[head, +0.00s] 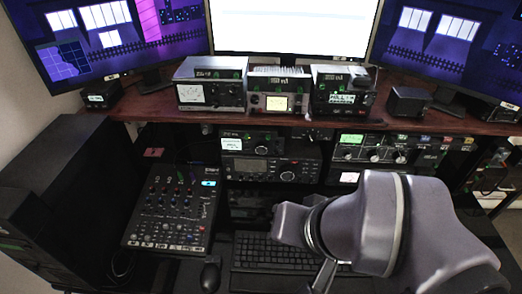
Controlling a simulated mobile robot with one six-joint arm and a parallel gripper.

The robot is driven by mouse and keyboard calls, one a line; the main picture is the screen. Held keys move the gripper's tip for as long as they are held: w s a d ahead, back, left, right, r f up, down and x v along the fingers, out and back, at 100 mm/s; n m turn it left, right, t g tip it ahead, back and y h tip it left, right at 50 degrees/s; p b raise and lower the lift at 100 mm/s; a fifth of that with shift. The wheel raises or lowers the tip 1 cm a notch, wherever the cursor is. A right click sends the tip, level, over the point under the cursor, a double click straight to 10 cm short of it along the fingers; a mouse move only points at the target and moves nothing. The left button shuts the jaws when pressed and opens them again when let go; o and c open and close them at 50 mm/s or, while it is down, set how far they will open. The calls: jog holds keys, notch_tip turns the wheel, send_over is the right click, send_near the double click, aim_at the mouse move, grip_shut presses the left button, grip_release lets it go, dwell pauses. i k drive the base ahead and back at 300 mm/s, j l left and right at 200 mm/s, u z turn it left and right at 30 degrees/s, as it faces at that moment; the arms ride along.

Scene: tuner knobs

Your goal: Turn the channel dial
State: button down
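The channel dial cannot be singled out; several radio units carry round knobs. A radio with a lit display (250,165) sits under the desk shelf and has a large round knob (287,177) at its right. A smaller unit (249,142) with a knob rests above it. To the right, a wider unit (375,155) has a row of silver-rimmed knobs and a green lit display. My grey arm (370,225) fills the lower right, in front of the keyboard and the lower right equipment.
A mixer (165,212) lies at the left beside a black computer tower (60,190). A keyboard (262,252) and mouse (210,275) are in front. Open space before the radios is narrow.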

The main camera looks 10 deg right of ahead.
aim_at(261, 148)
jog(key=i+j, duration=0.1)
jog(key=j, duration=1.15)
jog(key=i+j, duration=0.15)
jog(key=j, duration=0.5)
